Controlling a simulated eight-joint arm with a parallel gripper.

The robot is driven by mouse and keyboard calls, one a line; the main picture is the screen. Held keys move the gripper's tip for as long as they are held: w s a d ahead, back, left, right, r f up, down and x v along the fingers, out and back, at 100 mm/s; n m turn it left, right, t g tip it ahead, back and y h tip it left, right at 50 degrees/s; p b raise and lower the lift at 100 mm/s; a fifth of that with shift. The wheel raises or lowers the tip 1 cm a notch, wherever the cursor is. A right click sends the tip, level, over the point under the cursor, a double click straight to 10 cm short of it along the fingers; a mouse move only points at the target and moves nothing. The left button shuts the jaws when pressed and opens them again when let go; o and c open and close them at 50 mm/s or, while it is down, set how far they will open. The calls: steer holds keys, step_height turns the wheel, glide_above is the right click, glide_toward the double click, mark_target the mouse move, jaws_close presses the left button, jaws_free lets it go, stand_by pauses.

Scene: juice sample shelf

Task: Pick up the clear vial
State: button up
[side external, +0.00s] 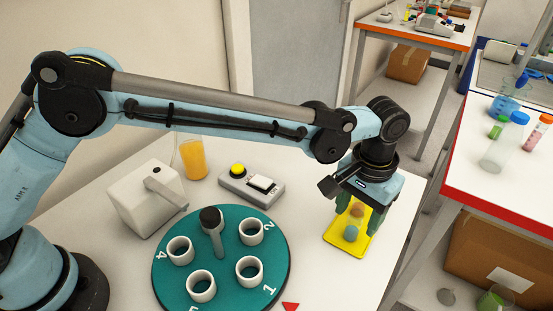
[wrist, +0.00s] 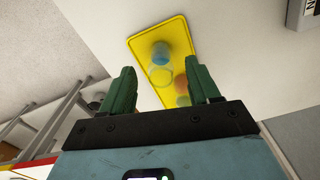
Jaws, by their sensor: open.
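My gripper (side external: 357,220) is over the yellow tray (side external: 336,239) at the table's right edge. Its two green fingers are apart. In the wrist view, my gripper (wrist: 160,76) shows from behind, with the yellow tray (wrist: 176,27) beyond its fingers. A faint, see-through round outline (wrist: 162,76) lies between the fingertips and looks like the clear vial. A blue round item (wrist: 160,52) is just beyond it, and an orange one (wrist: 181,80) is close to the right finger. In the side view, orange (side external: 357,210) and blue (side external: 352,232) items show between the fingers; I cannot pick out the clear vial there.
A teal carousel (side external: 222,278) with several white cups and a dark-knobbed handle stands front-centre. A white box (side external: 140,200), an orange juice glass (side external: 193,158) and a button panel (side external: 250,184) are behind it. White tabletop is clear between the carousel and the tray.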

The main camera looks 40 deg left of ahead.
mark_target(357, 214)
steer(key=shift+f, duration=1.75)
steer(key=c, duration=1.1)
